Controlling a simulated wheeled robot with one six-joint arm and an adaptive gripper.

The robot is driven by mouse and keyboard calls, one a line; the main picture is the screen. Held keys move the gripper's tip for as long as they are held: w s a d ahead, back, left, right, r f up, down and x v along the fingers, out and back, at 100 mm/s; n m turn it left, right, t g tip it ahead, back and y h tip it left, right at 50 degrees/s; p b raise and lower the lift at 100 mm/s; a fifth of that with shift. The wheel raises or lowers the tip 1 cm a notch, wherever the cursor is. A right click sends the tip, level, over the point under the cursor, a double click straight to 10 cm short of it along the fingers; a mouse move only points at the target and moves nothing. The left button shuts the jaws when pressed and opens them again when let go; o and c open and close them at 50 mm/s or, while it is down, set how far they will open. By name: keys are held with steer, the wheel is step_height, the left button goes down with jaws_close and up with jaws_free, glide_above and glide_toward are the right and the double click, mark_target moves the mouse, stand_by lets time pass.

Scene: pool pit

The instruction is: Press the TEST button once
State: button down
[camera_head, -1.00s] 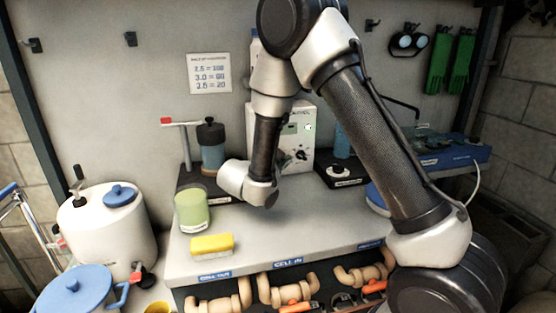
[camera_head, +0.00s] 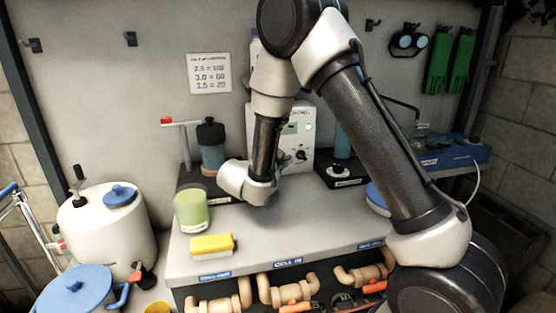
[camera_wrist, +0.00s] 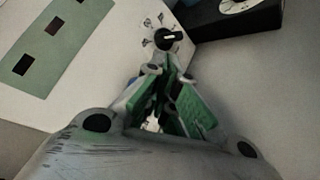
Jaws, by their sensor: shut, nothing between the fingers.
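A white control box (camera_head: 301,146) stands at the back of the bench, partly hidden behind my arm in the head view. It has a green panel and a dark knob. In the wrist view its white face (camera_wrist: 107,20) fills the upper left, with the green panel (camera_wrist: 45,45) and the black knob (camera_wrist: 168,39) with small marks around it. I cannot make out a TEST label or tell which part is the button. My gripper (camera_wrist: 168,72) is shut and empty, its fingertips just below the knob in the picture; whether they touch the box is unclear.
A green-filled cup (camera_head: 192,209) and a yellow sponge (camera_head: 212,244) stand on the front left of the bench. A blue-grey bottle (camera_head: 211,150) stands left of my wrist. A black-based device (camera_head: 341,176) is right of the box. The bench's middle front is clear.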

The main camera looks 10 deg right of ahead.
steer(key=shift+w, duration=0.15)
steer(key=shift+w, duration=0.3)
steer(key=shift+w, duration=0.45)
stand_by(0.7)
steer(key=shift+s, duration=0.9)
steer(key=shift+s, duration=0.1)
steer(key=shift+s, duration=2.4)
